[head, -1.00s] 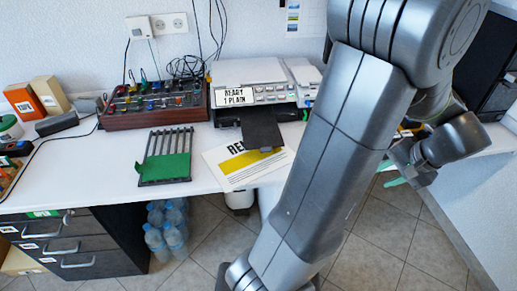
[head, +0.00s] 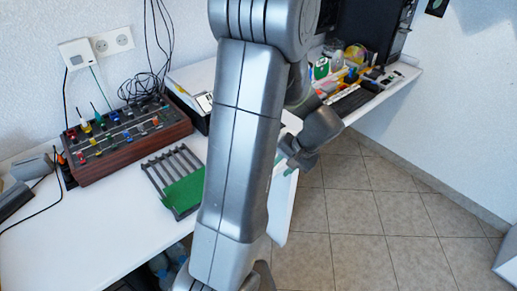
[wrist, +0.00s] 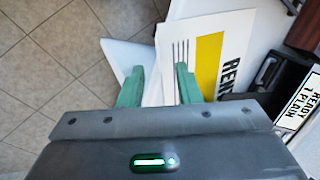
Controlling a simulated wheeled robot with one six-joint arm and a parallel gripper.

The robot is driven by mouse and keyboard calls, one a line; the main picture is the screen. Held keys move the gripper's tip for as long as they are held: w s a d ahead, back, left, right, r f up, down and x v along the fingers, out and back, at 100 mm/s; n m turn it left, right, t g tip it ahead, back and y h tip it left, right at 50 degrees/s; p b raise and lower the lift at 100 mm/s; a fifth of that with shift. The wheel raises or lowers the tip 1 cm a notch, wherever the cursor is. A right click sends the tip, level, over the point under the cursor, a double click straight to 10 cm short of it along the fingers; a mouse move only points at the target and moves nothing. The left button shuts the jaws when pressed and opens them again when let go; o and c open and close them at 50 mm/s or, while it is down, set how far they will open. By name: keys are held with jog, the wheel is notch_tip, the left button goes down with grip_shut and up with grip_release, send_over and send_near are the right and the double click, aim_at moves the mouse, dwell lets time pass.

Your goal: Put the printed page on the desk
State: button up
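The printed page (wrist: 211,48), white with a yellow band and bold black lettering, shows in the wrist view just beyond my fingers. It lies partly over the dark printer tray side and is mostly hidden by my arm in the head view. My gripper (wrist: 159,86) has two green fingers standing apart. The right finger overlaps the page's near part; the left finger is beside its left edge. I cannot tell whether either touches it. In the head view my gripper (head: 287,168) is at the desk's front edge, partly hidden. The white desk (head: 75,235) runs along the wall.
A printer shows a "READY 1 PLAIN" label (wrist: 300,103). A rack with a green sheet (head: 184,192) and a brown control box (head: 130,133) stand left of my arm. Clutter (head: 350,75) covers the far right desk. Bare desk lies at the front left; tiled floor is open at right.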

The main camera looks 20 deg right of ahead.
aim_at(278, 172)
jog(key=x, duration=0.4)
jog(key=shift+d, duration=0.1)
grip_shut()
